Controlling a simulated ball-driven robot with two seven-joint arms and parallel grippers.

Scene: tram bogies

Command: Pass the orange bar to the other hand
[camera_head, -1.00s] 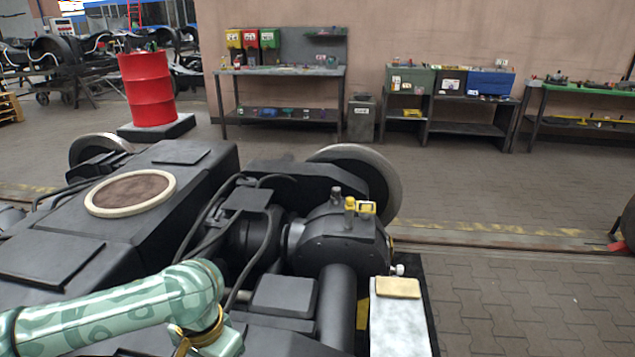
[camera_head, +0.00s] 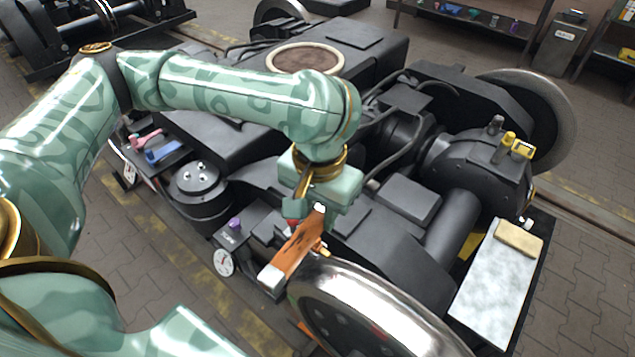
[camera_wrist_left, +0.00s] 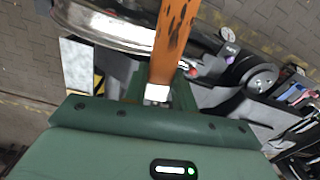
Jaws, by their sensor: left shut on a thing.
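The orange bar (camera_head: 297,248) has dark marks and a pale end. My left gripper (camera_head: 314,213) is shut on it near its upper end in the head view, and the bar slants down to the left over the bogie, just beside the shiny wheel. In the left wrist view the bar (camera_wrist_left: 172,42) runs from the jaws (camera_wrist_left: 157,95) to the top edge. My right gripper is not in view.
The shiny wheel (camera_head: 375,318) is close below the bar. A round gauge (camera_head: 223,262) and a black cylinder (camera_head: 200,188) lie to the left. A pale plate (camera_head: 490,285) with a tan block (camera_head: 519,238) is at the right. Paved floor shows around the bogie.

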